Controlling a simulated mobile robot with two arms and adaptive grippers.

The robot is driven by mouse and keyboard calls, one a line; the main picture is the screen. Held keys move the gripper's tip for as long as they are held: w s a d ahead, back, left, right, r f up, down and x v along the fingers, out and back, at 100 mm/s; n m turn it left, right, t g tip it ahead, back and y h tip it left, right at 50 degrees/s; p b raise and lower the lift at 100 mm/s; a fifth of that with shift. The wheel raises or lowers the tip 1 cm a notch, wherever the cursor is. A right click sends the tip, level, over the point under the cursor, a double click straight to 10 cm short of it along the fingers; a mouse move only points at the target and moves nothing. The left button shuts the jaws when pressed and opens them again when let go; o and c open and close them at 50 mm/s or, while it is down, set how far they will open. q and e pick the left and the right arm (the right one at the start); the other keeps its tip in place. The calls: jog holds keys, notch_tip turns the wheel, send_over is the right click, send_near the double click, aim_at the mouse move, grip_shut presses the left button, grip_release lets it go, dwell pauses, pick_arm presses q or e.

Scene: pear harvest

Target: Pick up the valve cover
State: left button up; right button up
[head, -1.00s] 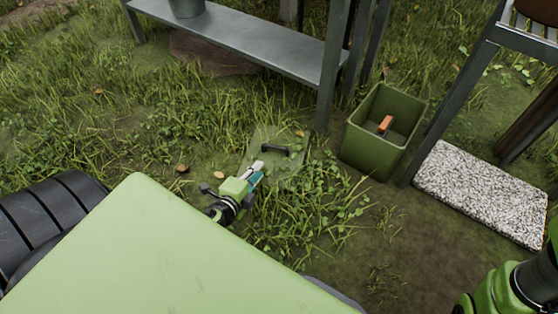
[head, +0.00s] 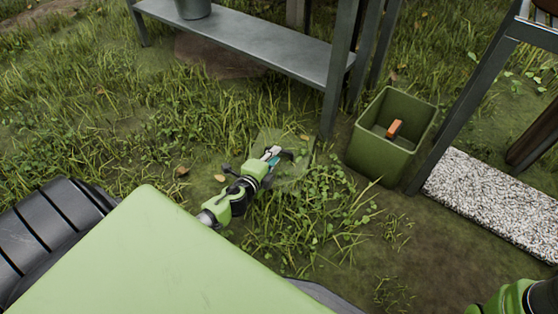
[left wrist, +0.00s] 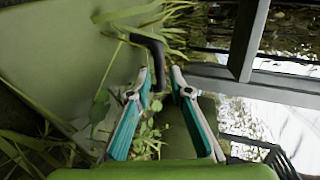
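The valve cover (head: 298,173) is a dull green round lid with a black bar handle, lying on the ground among grass and leafy weeds. In the left wrist view the cover (left wrist: 60,55) fills the upper left, with its black handle (left wrist: 150,42) ahead of my fingers. My left gripper (head: 274,154) is low over the cover, at the handle. In the left wrist view my left gripper (left wrist: 160,72) is open, and the handle's near end reaches between the fingertips. I cannot tell whether they touch. My right gripper is outside the views.
A green bin (head: 378,155) with an orange-ended item (head: 394,129) inside stands right of the cover. A grey metal bench (head: 250,42) with a bucket (head: 193,8) is behind. A speckled white slab (head: 495,200) lies at right beside a metal frame leg (head: 465,105).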

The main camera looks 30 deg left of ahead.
aim_at(279, 155)
pick_arm(q)
jog(key=shift+b+x, duration=0.35)
jog(key=shift+x, duration=1.25)
jog(key=shift+c, duration=0.3)
grip_shut()
jog(key=shift+r, duration=0.1)
